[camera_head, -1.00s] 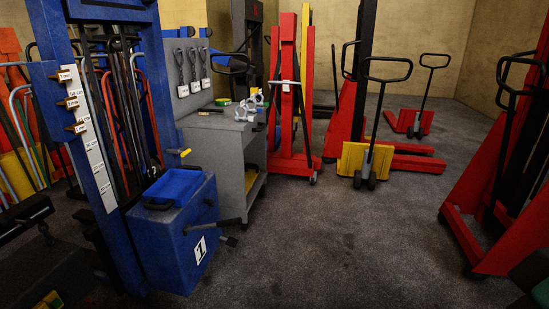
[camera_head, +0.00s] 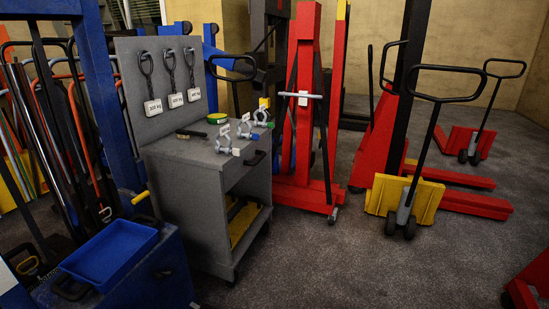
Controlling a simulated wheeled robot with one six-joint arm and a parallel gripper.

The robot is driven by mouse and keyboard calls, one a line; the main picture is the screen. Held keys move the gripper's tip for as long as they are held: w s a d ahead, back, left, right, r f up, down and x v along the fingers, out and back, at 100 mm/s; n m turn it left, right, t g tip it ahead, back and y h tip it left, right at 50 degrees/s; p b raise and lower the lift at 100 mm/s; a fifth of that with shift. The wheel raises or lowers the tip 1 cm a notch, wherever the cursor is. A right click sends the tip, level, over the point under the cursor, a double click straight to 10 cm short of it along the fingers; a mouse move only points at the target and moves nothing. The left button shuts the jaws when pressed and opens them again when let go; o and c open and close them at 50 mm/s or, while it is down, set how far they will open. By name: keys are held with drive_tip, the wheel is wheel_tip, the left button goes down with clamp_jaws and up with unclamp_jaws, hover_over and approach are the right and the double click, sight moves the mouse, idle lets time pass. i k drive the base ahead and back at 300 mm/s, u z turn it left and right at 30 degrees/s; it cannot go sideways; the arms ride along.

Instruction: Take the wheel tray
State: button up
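A shallow blue tray (camera_head: 108,252) sits on top of a blue box-shaped machine body (camera_head: 160,275) at the lower left. It is the only tray-like thing I see, and I cannot tell for sure that it is the wheel tray. It looks empty. The lower part of the blue body is cut off by the picture's bottom edge. My gripper does not show.
A grey workbench (camera_head: 205,165) with hanging tools, shackles and a green-yellow roll stands behind the tray. Red lifts (camera_head: 300,190) and a yellow-plated hand truck (camera_head: 403,200) stand further right. Poles crowd the left.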

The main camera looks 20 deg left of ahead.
sight(98, 265)
drive_tip(key=u, duration=0.35)
drive_tip(key=i, duration=0.95)
drive_tip(key=u, duration=1.8)
drive_tip(key=i, duration=1)
drive_tip(key=u, duration=0.85)
